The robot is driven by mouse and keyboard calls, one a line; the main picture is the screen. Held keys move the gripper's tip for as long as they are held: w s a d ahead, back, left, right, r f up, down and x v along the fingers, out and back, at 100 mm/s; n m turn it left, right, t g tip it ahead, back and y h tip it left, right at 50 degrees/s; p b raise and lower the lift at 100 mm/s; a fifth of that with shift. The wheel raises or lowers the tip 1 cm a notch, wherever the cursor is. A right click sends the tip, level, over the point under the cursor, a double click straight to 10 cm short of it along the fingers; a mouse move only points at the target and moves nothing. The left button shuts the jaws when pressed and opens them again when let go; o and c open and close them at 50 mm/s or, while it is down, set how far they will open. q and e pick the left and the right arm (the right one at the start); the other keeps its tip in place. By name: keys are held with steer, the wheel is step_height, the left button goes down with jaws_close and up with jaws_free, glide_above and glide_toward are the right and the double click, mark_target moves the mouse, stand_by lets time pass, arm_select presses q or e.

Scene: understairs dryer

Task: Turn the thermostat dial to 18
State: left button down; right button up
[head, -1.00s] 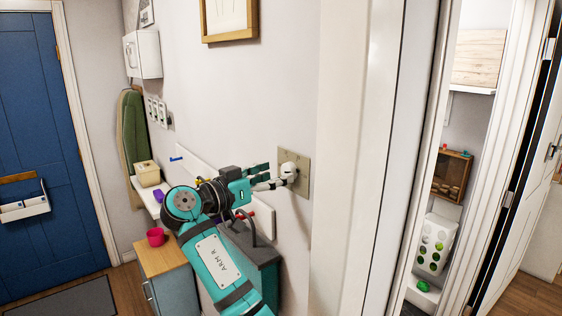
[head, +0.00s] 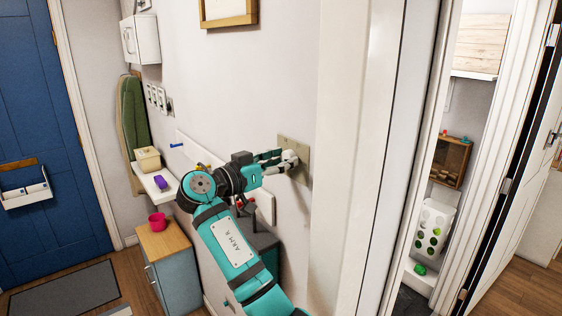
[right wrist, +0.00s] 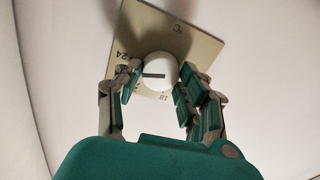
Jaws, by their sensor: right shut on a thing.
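The white round thermostat dial (right wrist: 158,71) sits on a beige square plate (right wrist: 180,40) on the wall. In the right wrist view a dark bar on its face lies roughly level, with "24" to its left, "18" just below it and "°C" above. I cannot tell which end of the bar is the pointer. The plate also shows in the head view (head: 302,174). My right gripper (head: 289,159) reaches it from the left, its fingers on both sides of the dial and shut on it. My left gripper is not in view.
A white door frame (head: 345,150) stands close to the right of the plate.

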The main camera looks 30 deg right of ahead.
steer(key=shift+n, duration=0.3)
steer(key=n+b, duration=0.1)
steer(key=n, duration=0.2)
steer(key=shift+n+b, duration=0.3)
steer(key=shift+b, duration=0.1)
steer(key=shift+n, duration=0.9)
steer(key=n, duration=0.3)
steer(key=n+g+p, duration=0.1)
steer(key=n, duration=0.2)
steer(key=shift+w+r+y, duration=0.1)
steer(key=shift+w+y, duration=0.05)
steer(key=shift+y, duration=0.15)
steer(key=n, duration=0.4)
steer(key=shift+n+g+p, duration=0.3)
steer(key=shift+n+p, duration=0.05)
steer(key=shift+n, duration=1.45)
